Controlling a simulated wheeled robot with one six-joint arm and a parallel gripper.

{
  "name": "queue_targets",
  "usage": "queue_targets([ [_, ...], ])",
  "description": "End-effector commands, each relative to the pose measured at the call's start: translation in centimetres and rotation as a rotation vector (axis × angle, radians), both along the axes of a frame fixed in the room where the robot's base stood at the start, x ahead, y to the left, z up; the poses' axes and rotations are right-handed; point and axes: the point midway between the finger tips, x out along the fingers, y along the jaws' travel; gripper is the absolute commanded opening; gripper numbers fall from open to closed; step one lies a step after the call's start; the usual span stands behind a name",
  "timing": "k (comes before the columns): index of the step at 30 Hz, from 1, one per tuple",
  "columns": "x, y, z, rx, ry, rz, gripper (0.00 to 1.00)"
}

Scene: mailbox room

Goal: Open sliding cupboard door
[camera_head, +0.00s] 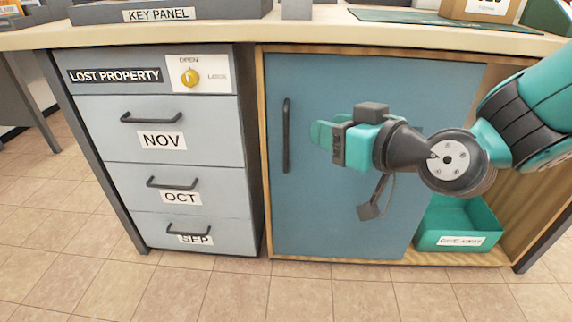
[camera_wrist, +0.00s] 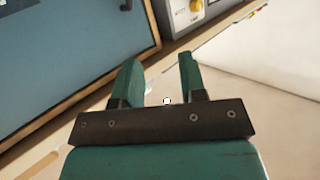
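The blue sliding door (camera_head: 340,215) covers the left and middle of the wood-framed cupboard. Its upright black bar handle (camera_head: 286,135) is near the door's left edge. The cupboard's right end is uncovered. My gripper (camera_head: 318,135) is in front of the door, a little right of the handle and apart from it, pointing left. In the wrist view, my gripper (camera_wrist: 161,75) has its two green fingers spread with nothing between them. The blue door (camera_wrist: 60,60) fills the left there, and a dark bit of the handle (camera_wrist: 125,4) shows at the top edge.
A teal bin (camera_head: 458,222) labelled GIVE AWAY sits in the uncovered right end. A grey drawer unit (camera_head: 160,140) stands left, with a LOST PROPERTY panel and yellow knob (camera_head: 190,78). The countertop (camera_head: 290,35) overhangs above. The tiled floor (camera_head: 230,295) in front is clear.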

Motion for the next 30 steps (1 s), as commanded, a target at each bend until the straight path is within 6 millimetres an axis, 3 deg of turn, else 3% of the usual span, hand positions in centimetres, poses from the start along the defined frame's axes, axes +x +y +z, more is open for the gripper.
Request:
queue_targets([
  [1,0.5,-0.1,-4.0,0.014,-0.036,-0.025,0.38],
  [6,1.9,-0.7,-7.4,0.048,-0.148,-0.106,0.38],
  [9,2.3,-1.0,-8.3,0.059,-0.187,-0.135,0.38],
  [17,3.6,-0.6,-7.9,0.065,-0.211,-0.155,0.38],
  [30,9.6,3.2,-7.5,0.065,-0.210,-0.153,0.38],
])
